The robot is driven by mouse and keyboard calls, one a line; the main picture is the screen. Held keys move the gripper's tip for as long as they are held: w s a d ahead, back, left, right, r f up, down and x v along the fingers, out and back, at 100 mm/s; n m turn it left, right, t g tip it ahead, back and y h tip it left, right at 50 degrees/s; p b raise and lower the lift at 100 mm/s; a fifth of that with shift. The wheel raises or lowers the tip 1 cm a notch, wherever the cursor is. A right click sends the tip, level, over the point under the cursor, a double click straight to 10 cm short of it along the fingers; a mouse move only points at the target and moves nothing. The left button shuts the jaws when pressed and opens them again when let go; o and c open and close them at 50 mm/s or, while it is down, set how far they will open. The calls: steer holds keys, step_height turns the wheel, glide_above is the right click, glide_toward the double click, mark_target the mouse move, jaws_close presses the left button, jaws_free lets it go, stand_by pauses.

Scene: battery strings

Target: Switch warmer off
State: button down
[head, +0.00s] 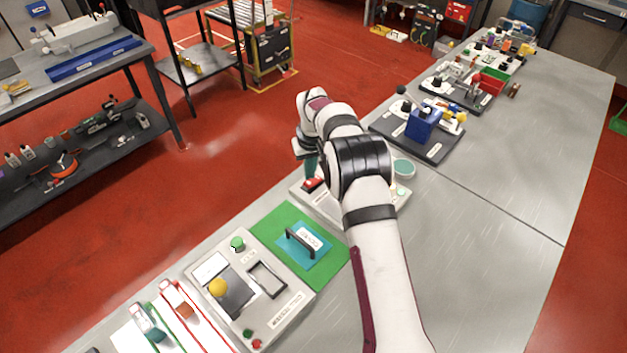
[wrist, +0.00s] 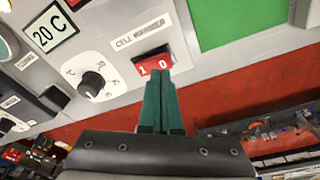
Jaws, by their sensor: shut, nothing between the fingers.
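The cell warmer (head: 325,208) is a pale grey panel on the bench, partly hidden behind my arm in the head view. Its red rocker switch (wrist: 151,65), marked 1 and 0, sits beside the "CELL WARMER" label (wrist: 138,31) in the wrist view. The switch also shows in the head view (head: 313,184). My gripper (wrist: 161,78) has its green fingers together and empty, with the tips at the 0 end of the switch. The tips cover the switch's lower edge; I cannot tell whether they touch it or which way the rocker is tilted.
A black dial (wrist: 92,84) and a "20 C" display (wrist: 47,29) are on the panel. A green mat (head: 327,277) with a handled teal plate (head: 311,253) lies nearby.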

mark_target(310, 182)
steer(key=shift+f, duration=0.95)
stand_by(0.3)
steer(key=shift+r, duration=3.5)
